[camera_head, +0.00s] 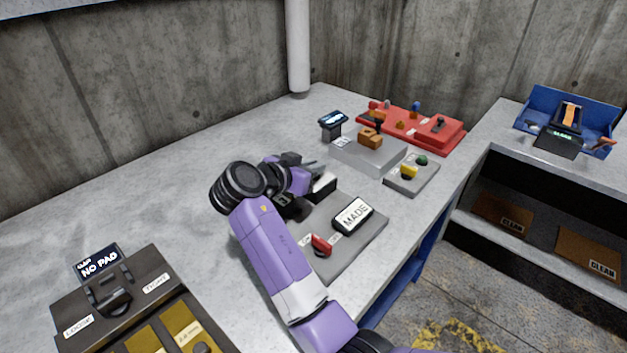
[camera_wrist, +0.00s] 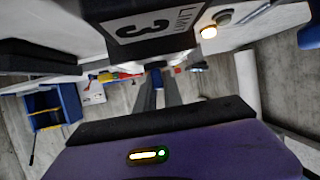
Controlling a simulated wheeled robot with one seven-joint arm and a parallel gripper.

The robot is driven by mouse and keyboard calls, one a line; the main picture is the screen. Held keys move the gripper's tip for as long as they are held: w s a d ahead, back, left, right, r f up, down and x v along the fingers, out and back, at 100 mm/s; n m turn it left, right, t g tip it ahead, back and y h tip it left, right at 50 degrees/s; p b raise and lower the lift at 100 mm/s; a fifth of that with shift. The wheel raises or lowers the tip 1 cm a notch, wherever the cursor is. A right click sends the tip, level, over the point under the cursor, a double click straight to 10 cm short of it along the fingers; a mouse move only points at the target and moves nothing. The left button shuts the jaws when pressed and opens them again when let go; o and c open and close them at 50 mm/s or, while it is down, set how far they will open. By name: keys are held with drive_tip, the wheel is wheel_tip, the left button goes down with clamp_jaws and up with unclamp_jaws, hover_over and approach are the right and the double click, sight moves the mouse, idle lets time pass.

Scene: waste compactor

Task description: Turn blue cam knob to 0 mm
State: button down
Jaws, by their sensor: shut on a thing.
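My gripper (camera_wrist: 160,98) points away from the wrist camera. Its two grey fingers are closed around a small blue piece (camera_wrist: 157,76), which looks like the blue cam knob; only a little of it shows. In the head view my gripper (camera_head: 312,166) is above the back of a grey plate (camera_head: 345,252), beside a black block (camera_head: 322,187). My wrist hides much of that spot, and the knob cannot be made out there. A dark block marked "LIMIT 3" (camera_wrist: 152,25) is close in the wrist view. A display reading "MADE" (camera_head: 353,215) sits on the plate. No millimetre scale is readable.
A red lever (camera_head: 321,244) is on the plate near my forearm. A grey block with an orange part (camera_head: 370,138), a button box (camera_head: 411,176) and a red fixture (camera_head: 430,128) stand behind. A "NO PAD" display unit (camera_head: 98,262) is front left.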

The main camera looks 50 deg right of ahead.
drive_tip(key=shift+f+m+g+b, duration=0.15)
drive_tip(key=shift+m+g+b, duration=0.55)
drive_tip(key=shift+g+b, duration=0.15)
drive_tip(key=c, duration=1.5)
unclamp_jaws()
drive_tip(key=shift+o, duration=0.2)
drive_tip(key=shift+v, duration=3.95)
drive_tip(key=shift+w, duration=0.1)
